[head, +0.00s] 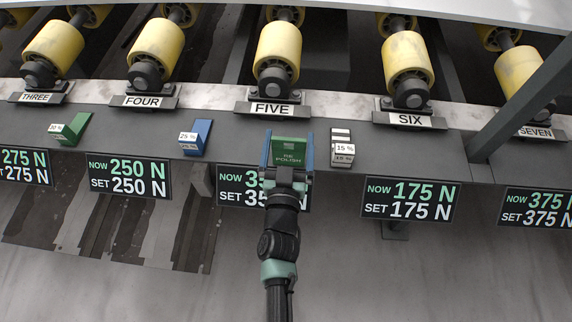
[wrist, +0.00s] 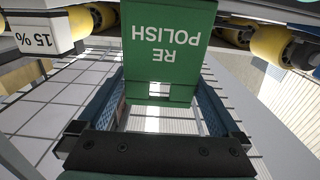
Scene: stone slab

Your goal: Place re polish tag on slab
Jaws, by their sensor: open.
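The green RE POLISH tag (head: 290,149) is at the grey ledge below the FIVE label. In the wrist view the tag (wrist: 168,40) fills the top middle, its lettering upside down. My gripper (head: 288,160) is open, with one blue finger on either side of the tag. The wrist view shows the gripper (wrist: 160,95) with both fingers apart and a bright gap between them below the tag. I cannot tell whether the tag rests on the ledge. I cannot tell which surface is the slab.
A green 30 % wedge (head: 72,130), a blue 25 % wedge (head: 196,138) and a white 15 % block (head: 342,150) stand on the ledge (head: 235,140). Yellow rollers (head: 278,52) line the back. Tension displays (head: 130,177) hang along the front. A dark post (head: 520,110) slants at right.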

